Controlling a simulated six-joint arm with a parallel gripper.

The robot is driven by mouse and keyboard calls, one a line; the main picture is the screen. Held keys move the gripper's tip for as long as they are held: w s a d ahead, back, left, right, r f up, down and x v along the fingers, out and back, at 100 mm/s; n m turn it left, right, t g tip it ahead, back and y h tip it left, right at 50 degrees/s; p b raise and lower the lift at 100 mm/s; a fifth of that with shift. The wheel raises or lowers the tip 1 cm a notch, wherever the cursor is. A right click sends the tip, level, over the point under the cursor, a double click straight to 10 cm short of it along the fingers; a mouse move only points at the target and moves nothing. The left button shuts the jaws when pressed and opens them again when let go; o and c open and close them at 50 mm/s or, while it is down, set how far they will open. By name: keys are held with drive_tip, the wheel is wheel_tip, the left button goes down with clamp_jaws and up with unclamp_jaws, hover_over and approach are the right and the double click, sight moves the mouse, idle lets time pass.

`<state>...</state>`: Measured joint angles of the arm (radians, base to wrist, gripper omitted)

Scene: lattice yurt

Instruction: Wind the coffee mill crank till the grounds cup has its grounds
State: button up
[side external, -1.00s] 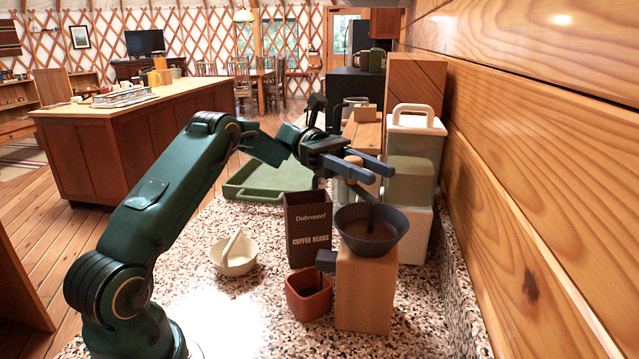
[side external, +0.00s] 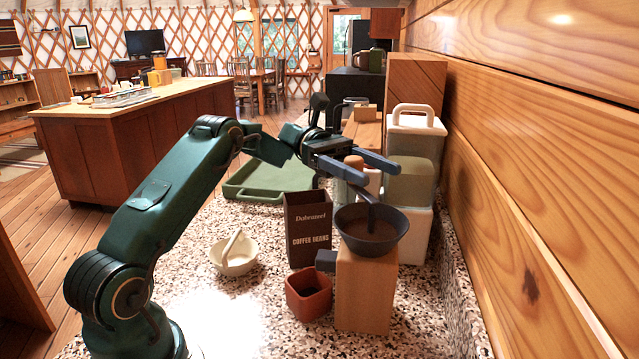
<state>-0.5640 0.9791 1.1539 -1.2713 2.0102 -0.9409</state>
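The coffee mill (side external: 364,290) is a wooden block with a dark hopper bowl (side external: 398,232) on top and brown contents inside. A dark crank (side external: 371,212) rises from the hopper. Its brown knob (side external: 353,161) shows between the fingers of my gripper (side external: 384,172), which stand apart around it. Contact with the knob is hard to make out. The mill's dark spout (side external: 326,261) juts left above the terracotta grounds cup (side external: 309,299).
A dark coffee beans box (side external: 307,228) stands left of the mill. A cream bowl (side external: 234,262) with an arched handle is farther left. A green tray (side external: 262,184) and pale canisters (side external: 415,150) stand behind. The wooden wall closes the right; the front-left counter is clear.

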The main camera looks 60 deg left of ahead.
drive_tip(key=shift+s+n+t, duration=0.15)
drive_tip(key=shift+n+t, duration=0.45)
drive_tip(key=shift+t, duration=0.4)
